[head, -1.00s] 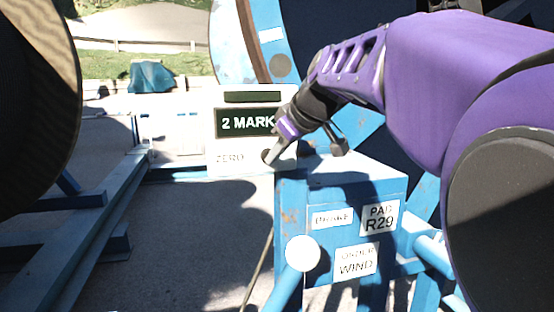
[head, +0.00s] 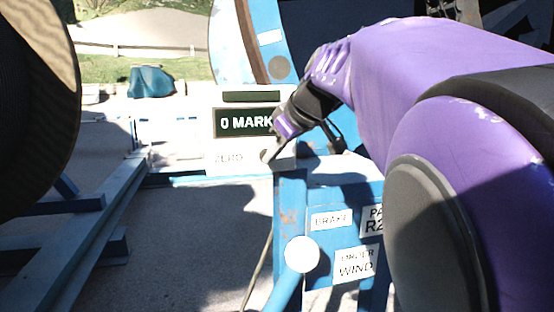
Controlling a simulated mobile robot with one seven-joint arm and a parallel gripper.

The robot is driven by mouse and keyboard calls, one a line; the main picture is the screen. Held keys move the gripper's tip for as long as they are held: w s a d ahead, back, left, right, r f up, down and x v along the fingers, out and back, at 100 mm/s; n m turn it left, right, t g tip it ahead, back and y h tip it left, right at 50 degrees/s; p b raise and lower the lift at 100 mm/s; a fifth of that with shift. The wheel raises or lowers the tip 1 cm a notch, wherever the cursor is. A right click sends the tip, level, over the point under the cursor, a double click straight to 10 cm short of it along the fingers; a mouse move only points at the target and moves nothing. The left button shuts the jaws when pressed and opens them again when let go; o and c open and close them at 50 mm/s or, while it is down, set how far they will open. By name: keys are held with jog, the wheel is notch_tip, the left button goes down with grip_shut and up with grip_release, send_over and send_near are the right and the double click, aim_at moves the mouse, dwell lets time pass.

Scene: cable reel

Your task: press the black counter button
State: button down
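The counter (head: 240,97) is a white box facing me, with a dark display (head: 232,123) that reads "0 MARK", its right end hidden behind my gripper. A "ZERO" label (head: 229,158) is below the display. My gripper (head: 270,153) reaches down from the upper right, with its grey tip just right of that label. The black button cannot be made out clearly; the tip covers the area beside the label. I cannot tell whether the tip touches the panel, or how far apart the fingers are.
A blue stand (head: 290,225) with "BRAKE" and "ORDER WIND" labels and a white round knob (head: 302,254) is below my gripper. A large reel (head: 35,110) fills the left edge. Blue rails (head: 105,220) run along the floor at left. Open ground (head: 205,240) lies between.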

jog(key=shift+a, duration=0.1)
jog(key=s+b, duration=0.2)
jog(key=b, duration=0.1)
jog(key=shift+f, duration=0.1)
dwell(0.3)
jog(key=shift+s, duration=0.1)
dwell(0.3)
